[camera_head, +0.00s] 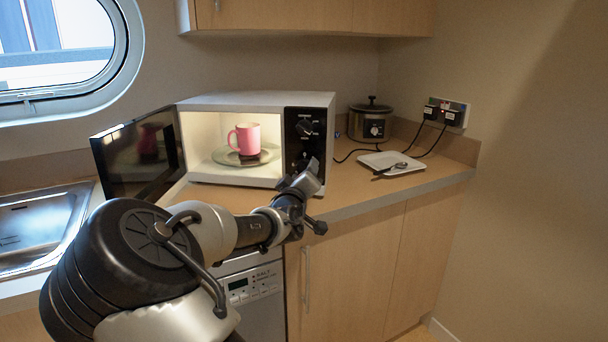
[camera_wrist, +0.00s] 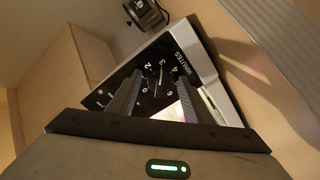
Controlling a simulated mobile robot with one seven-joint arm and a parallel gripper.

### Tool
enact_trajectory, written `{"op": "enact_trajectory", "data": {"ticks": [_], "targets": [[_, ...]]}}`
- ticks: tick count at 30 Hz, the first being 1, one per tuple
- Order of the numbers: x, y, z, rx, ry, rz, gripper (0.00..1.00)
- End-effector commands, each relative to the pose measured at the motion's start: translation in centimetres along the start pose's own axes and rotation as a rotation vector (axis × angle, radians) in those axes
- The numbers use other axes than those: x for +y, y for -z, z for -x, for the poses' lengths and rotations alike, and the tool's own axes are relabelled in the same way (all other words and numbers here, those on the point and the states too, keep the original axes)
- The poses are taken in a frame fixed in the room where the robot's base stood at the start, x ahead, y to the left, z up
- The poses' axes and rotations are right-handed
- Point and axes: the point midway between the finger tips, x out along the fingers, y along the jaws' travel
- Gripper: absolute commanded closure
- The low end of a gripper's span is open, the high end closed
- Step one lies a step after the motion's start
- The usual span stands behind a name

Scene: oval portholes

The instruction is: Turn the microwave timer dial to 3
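The white microwave (camera_head: 257,101) stands on the counter with its door (camera_head: 137,160) swung open to the left. Its black control panel (camera_head: 294,155) has an upper dial (camera_head: 304,127); the lower part is largely hidden behind my gripper (camera_head: 300,174). In the wrist view, the timer scale (camera_wrist: 160,70), marked with numbers and "MINUTES", shows around and between the fingertips. My gripper (camera_wrist: 158,77) has its two fingers apart, close in front of this scale. The dial's pointer is not clear, and I cannot tell whether the fingers touch the dial.
A pink mug (camera_head: 247,139) stands on the glass plate (camera_head: 222,157) inside the microwave. To the right are a slow cooker (camera_head: 370,122), a white tray (camera_head: 405,168) with a dark utensil (camera_head: 391,169), and plugged-in cords. A sink (camera_head: 38,227) is at the left.

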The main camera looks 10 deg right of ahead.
Motion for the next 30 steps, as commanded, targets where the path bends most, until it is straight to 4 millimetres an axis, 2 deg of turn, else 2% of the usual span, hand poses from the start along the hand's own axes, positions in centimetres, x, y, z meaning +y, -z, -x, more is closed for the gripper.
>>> {"op": "enact_trajectory", "data": {"ticks": [9,14,30], "targets": [[0.0,0.0,0.1,0.000,0.000,0.001,0.51],[0.0,0.2,1.5,0.001,0.003,0.000,0.51],[0.1,0.3,14.0,0.002,0.004,0.002,0.51]]}}
